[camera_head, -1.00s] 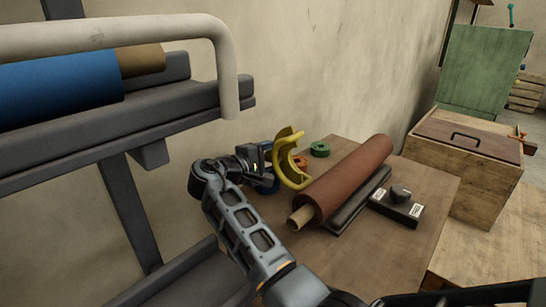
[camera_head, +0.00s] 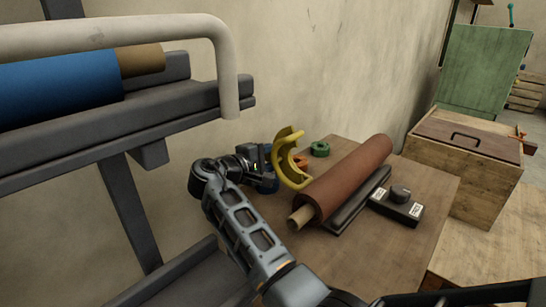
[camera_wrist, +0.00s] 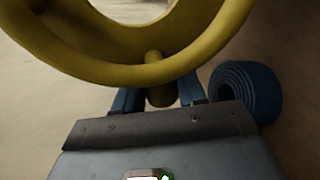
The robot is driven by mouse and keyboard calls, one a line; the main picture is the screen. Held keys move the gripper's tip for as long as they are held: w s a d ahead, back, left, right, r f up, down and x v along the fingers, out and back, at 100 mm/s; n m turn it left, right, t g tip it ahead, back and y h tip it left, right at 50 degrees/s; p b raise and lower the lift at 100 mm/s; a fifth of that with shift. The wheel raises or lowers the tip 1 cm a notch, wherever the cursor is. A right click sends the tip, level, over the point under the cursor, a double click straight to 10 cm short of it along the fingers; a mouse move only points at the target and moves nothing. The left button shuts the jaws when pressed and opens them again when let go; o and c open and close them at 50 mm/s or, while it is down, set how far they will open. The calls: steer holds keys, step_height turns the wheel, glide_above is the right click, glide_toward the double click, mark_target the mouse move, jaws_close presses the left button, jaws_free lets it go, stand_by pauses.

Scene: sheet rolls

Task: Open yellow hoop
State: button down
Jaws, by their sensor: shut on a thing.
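The yellow hoop (camera_head: 289,160) stands raised at the left end of the table, beside the brown-red roll. In the wrist view the hoop (camera_wrist: 145,62) is large and close, with a short knob or stem (camera_wrist: 158,88) at its lower edge. My gripper (camera_wrist: 158,98) has its blue fingers on either side of this stem and is shut on it. In the head view my gripper (camera_head: 262,158) reaches the hoop from the left, and its fingertips are hard to make out. I cannot tell from the head view whether the hoop is fully closed.
The brown-red roll (camera_head: 345,180) lies on the table (camera_head: 375,262) near a black device (camera_head: 397,205). A green tape roll (camera_head: 320,149) and an orange item (camera_head: 301,161) sit behind the hoop. A blue roll (camera_wrist: 246,92) lies right of my gripper. A rack (camera_head: 150,115) stands left.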

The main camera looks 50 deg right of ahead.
mark_target(278, 148)
steer(key=r+m, duration=0.1)
steer(key=s+r+m+p, duration=0.1)
steer(key=shift+s+r+t, duration=0.15)
steer(key=shift+r+t, duration=0.15)
steer(key=shift+s+r+m, duration=0.35)
steer(key=shift+r+m, duration=0.05)
steer(key=shift+m, duration=0.4)
steer(key=c, duration=0.8)
jaws_free()
steer(key=shift+o, duration=0.2)
